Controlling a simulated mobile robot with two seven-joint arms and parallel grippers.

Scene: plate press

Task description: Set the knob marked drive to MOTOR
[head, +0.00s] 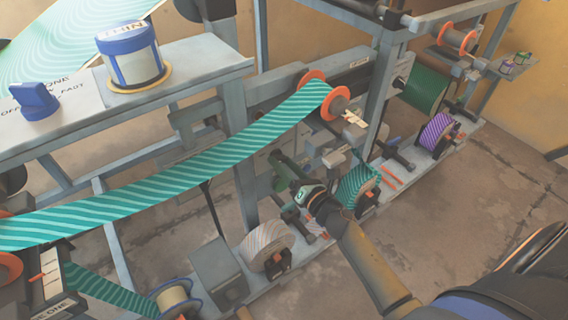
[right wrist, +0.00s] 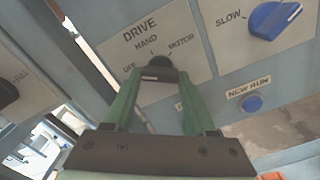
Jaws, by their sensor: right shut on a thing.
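The drive knob (right wrist: 158,60) is a small dark knob on a pale plate (right wrist: 143,22) marked DRIVE, with OFF at the left, HAND at the top and MOTOR at the right. My right gripper (right wrist: 158,75) has green fingers with dark tips, closed on the knob. The tips cover much of it, so I cannot tell which mark it points to. In the head view my right gripper (head: 280,168) reaches in from the lower right to the machine's frame, and the knob is hidden there. My left gripper is not in view.
A striped teal web (head: 190,160) crosses the machine. A striped roll (head: 358,187) stands close to my right arm. Bare floor (head: 490,195) lies at the right.

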